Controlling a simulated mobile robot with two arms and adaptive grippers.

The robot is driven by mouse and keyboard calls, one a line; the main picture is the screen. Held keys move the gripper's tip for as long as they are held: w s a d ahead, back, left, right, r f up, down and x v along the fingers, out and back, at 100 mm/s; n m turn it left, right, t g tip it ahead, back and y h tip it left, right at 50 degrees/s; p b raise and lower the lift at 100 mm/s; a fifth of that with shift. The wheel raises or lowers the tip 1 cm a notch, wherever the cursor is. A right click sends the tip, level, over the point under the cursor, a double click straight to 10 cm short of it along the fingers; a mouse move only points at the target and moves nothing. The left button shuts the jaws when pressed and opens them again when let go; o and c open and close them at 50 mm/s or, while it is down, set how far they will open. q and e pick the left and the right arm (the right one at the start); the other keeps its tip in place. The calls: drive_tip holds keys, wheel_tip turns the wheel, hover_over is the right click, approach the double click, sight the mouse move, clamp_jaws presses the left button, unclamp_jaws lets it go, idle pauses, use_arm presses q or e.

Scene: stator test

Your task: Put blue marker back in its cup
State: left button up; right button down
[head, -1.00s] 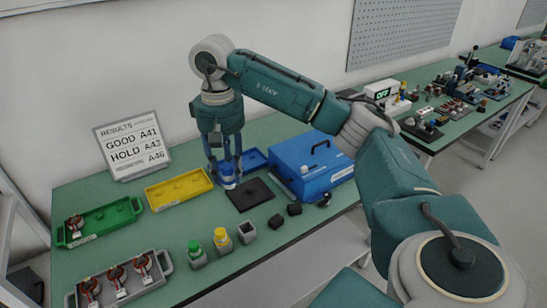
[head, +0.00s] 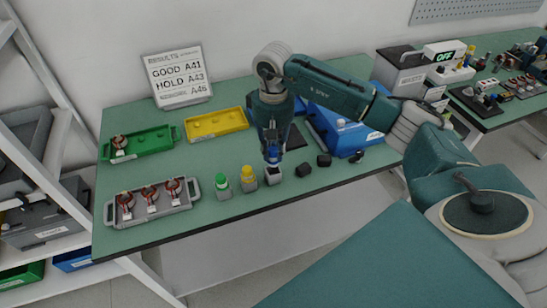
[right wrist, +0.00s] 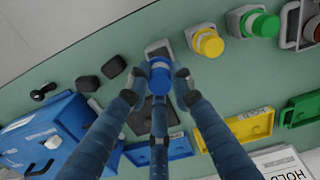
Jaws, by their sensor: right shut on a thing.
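The blue marker (head: 273,157) is held by my right gripper (head: 272,150), whose fingers close around it. In the right wrist view the marker's blue cap (right wrist: 160,76) shows between the fingers. A small grey cup (head: 273,176) stands right below the marker in the head view; it also shows, partly hidden, just past the cap in the right wrist view (right wrist: 157,47). I cannot tell whether the marker's lower end is above the rim or inside it. My left gripper is not in view.
The yellow marker (head: 248,174) and green marker (head: 222,184) stand in cups to the left. Two black blocks (head: 304,171) lie to the right. A blue case (head: 340,130), yellow tray (head: 218,123), green tray (head: 140,144) and grey tray (head: 178,206) are around.

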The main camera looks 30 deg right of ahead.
sight(273, 162)
drive_tip(key=shift+f, duration=0.6)
wheel_tip(273, 162, down, 3)
drive_tip(key=shift+f+p, duration=0.15)
drive_tip(key=shift+p, duration=0.45)
drive_tip(key=shift+f, duration=0.1)
drive_tip(key=shift+f+b, duration=0.25)
drive_tip(key=shift+b, duration=0.15)
drive_tip(key=c, duration=1.3)
unclamp_jaws()
drive_tip(key=shift+r, duration=0.1)
